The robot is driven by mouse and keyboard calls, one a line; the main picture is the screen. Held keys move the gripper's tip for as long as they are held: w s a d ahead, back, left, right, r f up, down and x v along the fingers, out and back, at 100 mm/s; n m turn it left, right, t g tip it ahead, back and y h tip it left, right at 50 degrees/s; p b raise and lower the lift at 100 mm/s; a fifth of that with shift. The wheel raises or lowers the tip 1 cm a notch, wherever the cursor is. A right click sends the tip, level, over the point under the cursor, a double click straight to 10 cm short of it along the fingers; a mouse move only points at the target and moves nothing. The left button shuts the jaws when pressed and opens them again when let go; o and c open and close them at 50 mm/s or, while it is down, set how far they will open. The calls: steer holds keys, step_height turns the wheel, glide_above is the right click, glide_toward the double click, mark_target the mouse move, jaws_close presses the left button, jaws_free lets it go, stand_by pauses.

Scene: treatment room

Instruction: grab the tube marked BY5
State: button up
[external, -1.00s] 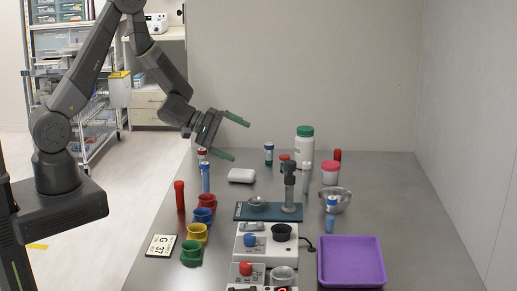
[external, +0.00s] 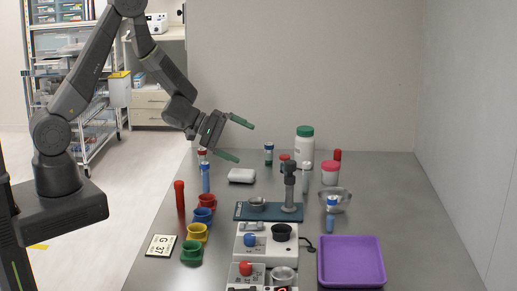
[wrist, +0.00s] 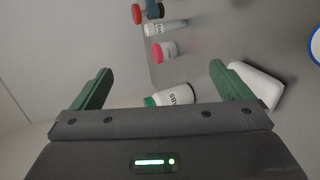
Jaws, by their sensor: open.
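Several labelled tubes stand on the grey table, but no marking BY5 can be read on any. At the back are a blue-capped tube (external: 269,154), a red-capped tube (external: 285,166) and a red tube (external: 337,158). On the left are a blue tube (external: 206,178), a red-capped tube (external: 202,155) and a red tube (external: 180,196). Another blue-capped tube (external: 331,213) stands at right, above the purple tray. My gripper (external: 243,143) is open and empty, in the air left of the back tubes. Its green fingers also show in the wrist view (wrist: 160,70).
A white bottle with a green lid (external: 305,147), a pink-lidded jar (external: 330,173) and a white box (external: 241,176) stand at the back. Coloured cups (external: 197,233) line the left. A stand (external: 268,211), a purple tray (external: 380,262) and a metal bowl (external: 343,200) occupy the middle and right.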

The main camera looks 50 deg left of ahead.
steer(key=c, duration=1)
steer(key=w+d+m+t+y+b, duration=0.3)
steer(key=w+y, duration=0.4)
steer(key=w, duration=0.6)
steer(key=m+g+y, duration=0.3)
steer(key=m+g, duration=0.3)
steer(key=g, duration=0.1)
glide_toward(304, 167)
steer(key=x, duration=0.8)
steer(key=shift+p+x, duration=1.25)
steer(key=shift+x, duration=1.45)
